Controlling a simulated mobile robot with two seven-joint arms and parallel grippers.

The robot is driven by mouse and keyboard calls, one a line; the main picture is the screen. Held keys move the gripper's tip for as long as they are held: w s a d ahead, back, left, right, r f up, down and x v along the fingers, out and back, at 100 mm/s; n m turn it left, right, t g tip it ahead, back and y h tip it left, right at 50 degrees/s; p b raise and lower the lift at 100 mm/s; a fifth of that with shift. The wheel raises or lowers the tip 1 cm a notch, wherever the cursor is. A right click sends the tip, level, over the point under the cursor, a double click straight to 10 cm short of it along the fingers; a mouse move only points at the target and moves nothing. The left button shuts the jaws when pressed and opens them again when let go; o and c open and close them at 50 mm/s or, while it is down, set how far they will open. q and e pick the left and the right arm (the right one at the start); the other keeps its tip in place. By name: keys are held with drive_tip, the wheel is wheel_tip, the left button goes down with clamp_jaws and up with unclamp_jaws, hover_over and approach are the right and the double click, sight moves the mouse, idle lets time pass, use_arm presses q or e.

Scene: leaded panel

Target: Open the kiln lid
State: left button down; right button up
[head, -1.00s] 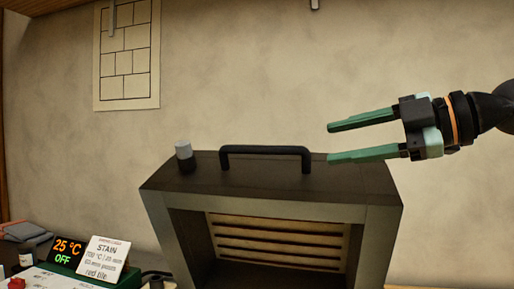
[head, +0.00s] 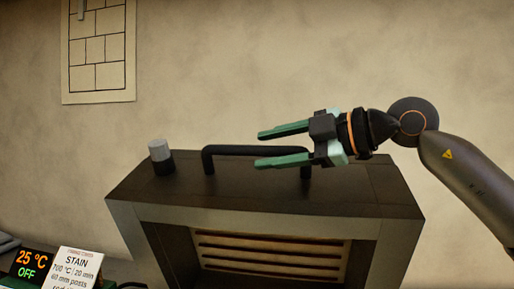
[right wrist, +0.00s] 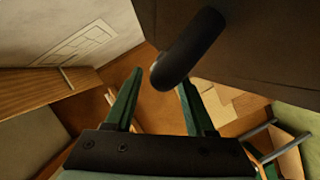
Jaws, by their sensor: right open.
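The kiln (head: 375,203) is a dark box with a grey-edged front opening that shows ribbed, lit slats inside. A black bar handle (head: 225,150) stands on its dark top; it also shows in the right wrist view (right wrist: 192,48). My right gripper (head: 259,149) is open, with green fingers pointing left over the top. One finger appears above the bar and the other below it in the head view. In the right wrist view the bar's rounded end lies between the fingertips (right wrist: 160,82); contact cannot be told. My left gripper is not in view.
A grey-capped dark knob (head: 161,157) stands on the kiln top, left of the handle. A display (head: 30,265) reads 25 °C OFF, beside a white STAIN card (head: 77,268). A brick-pattern panel drawing (head: 98,50) hangs on the wall.

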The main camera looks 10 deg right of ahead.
drive_tip(key=shift+x, duration=1.5)
drive_tip(key=shift+c, duration=0.2)
clamp_jaws()
drive_tip(key=shift+w+r, duration=0.1)
